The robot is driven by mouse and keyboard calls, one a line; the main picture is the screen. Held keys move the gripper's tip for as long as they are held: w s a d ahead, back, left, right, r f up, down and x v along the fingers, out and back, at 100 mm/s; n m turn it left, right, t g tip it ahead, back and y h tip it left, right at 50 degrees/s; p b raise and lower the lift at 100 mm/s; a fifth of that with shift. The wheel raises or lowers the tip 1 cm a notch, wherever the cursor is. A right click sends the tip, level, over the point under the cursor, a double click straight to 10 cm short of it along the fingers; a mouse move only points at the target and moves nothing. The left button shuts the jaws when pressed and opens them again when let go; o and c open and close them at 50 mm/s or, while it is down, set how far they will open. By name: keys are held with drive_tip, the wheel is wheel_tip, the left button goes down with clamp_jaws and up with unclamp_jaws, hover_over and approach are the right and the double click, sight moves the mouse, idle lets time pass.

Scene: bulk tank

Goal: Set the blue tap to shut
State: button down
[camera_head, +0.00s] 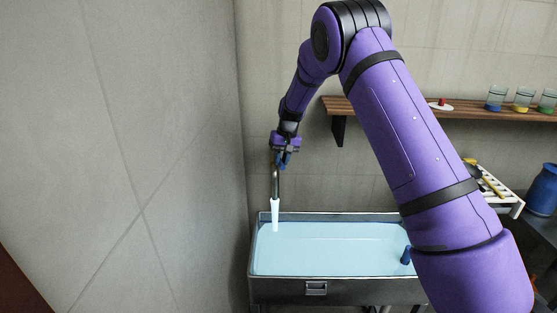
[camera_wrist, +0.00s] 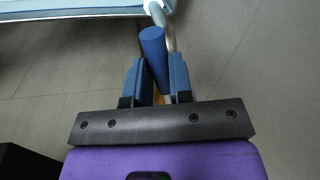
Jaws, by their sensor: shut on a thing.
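The blue tap's handle (camera_wrist: 152,42) is a blue cylinder, seen in the wrist view between the two blue fingers of my gripper (camera_wrist: 157,62). My gripper is shut on the handle. In the head view my gripper (camera_head: 283,157) is at the top of the tap's metal spout (camera_head: 275,186), near the back wall. A pale stream of water (camera_head: 274,214) runs from the spout into the tank (camera_head: 331,294). The fingers hide part of the handle, and the tap's base is hard to make out.
The tank holds pale blue water (camera_head: 330,250), with a dark blue piece (camera_head: 406,255) at its right side. A wooden shelf (camera_head: 470,114) carries several jars with coloured contents. A white rack (camera_head: 497,190) and a blue jug (camera_head: 543,190) stand right. A wall (camera_head: 120,150) is close on the left.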

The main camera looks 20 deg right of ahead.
drive_tip(key=w+d+n+g+h, duration=0.1)
drive_tip(key=w+d+n, duration=0.4)
drive_tip(key=n, duration=1)
drive_tip(key=shift+w+d+g, duration=0.25)
drive_tip(key=shift+d+g, duration=0.35)
drive_tip(key=shift+d, duration=0.45)
drive_tip(key=shift+h, duration=0.3)
drive_tip(key=c, duration=1)
unclamp_jaws()
drive_tip(key=s+r, duration=0.1)
drive_tip(key=s, duration=0.4)
drive_tip(key=s+a+r, duration=0.1)
drive_tip(key=s+r, duration=0.1)
drive_tip(key=s, duration=0.3)
drive_tip(key=s+r, duration=0.2)
drive_tip(key=s, duration=0.4)
drive_tip(key=shift+a, duration=0.2)
